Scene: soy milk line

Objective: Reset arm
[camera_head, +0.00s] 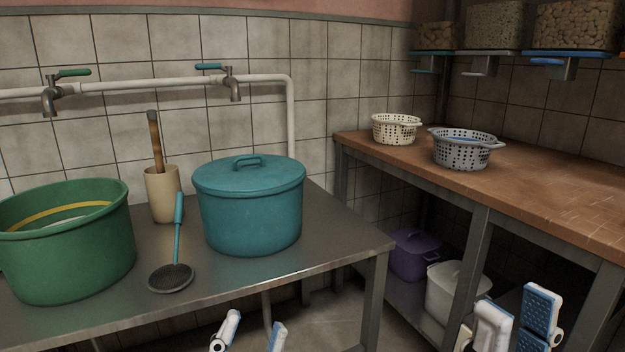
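My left gripper (250,335) shows at the bottom edge, in front of the steel table. Its two fingers, with blue pads, stand apart with nothing between them. My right gripper (516,318) is at the lower right, in front of the wooden counter's legs. Its two white fingers with blue pads also stand apart, with nothing seen between them. Both wrists are cut off by the frame or hidden. Neither gripper appears to touch anything.
The steel table (330,250) bears a green tub (75,260), a lidded teal pot (252,220), a skimmer (172,277) and a beige holder (162,195). The wooden counter (540,190) bears a cream basket (396,130) and a grey basket (463,152). Purple (414,258) and white (452,290) bins stand below.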

